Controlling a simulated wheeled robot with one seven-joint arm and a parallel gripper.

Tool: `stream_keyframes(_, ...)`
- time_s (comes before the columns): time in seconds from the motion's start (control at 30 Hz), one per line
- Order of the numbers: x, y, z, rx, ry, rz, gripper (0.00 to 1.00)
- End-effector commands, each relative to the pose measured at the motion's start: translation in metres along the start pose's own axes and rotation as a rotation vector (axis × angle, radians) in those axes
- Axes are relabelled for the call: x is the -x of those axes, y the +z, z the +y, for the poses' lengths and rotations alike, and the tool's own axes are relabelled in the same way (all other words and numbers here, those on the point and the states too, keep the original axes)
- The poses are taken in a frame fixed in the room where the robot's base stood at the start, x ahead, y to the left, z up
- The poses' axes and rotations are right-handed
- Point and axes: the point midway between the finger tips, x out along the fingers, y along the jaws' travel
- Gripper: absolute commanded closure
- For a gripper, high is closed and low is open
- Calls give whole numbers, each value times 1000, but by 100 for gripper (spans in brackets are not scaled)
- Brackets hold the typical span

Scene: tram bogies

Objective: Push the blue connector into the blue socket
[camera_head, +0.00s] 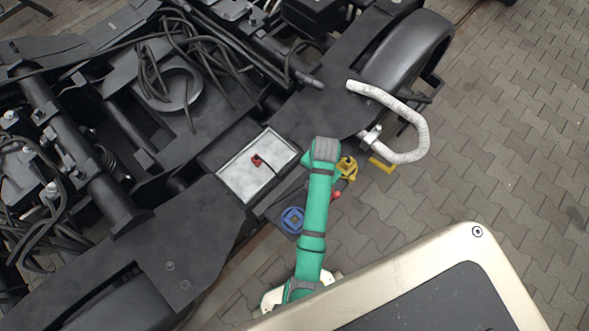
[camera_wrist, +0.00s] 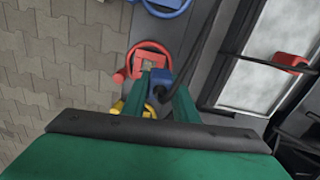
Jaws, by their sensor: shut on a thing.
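In the wrist view my gripper (camera_wrist: 163,84) is shut on the blue connector (camera_wrist: 160,86), which has a dark cable. The connector is held between the two green fingers, close to the red socket (camera_wrist: 149,60). The blue socket (camera_wrist: 167,6) is at the top edge of the wrist view, partly cut off and apart from the connector. In the head view the blue socket (camera_head: 291,220) is a blue ring left of my green arm. The connector and the fingertips are hidden behind the arm there.
A yellow socket (camera_head: 347,168) and the mostly hidden red socket (camera_head: 337,195) lie right of my arm. A light tray (camera_head: 233,180) with a red connector (camera_head: 257,160) is to the left. A white curved hose (camera_head: 419,130) and dark wheel (camera_head: 409,50) stand at the right.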

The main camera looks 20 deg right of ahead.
Motion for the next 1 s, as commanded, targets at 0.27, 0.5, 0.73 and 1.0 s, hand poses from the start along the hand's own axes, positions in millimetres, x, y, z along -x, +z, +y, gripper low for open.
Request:
stream_keyframes(0.27,9,45,-121,515,-5,-2,100)
stream_keyframes(0.5,18,101,-200,909,-1,-1,100)
stream_keyframes(0.73,22,128,-228,1068,2,0,100)
stream_keyframes(1.0,22,130,-229,1077,2,0,100)
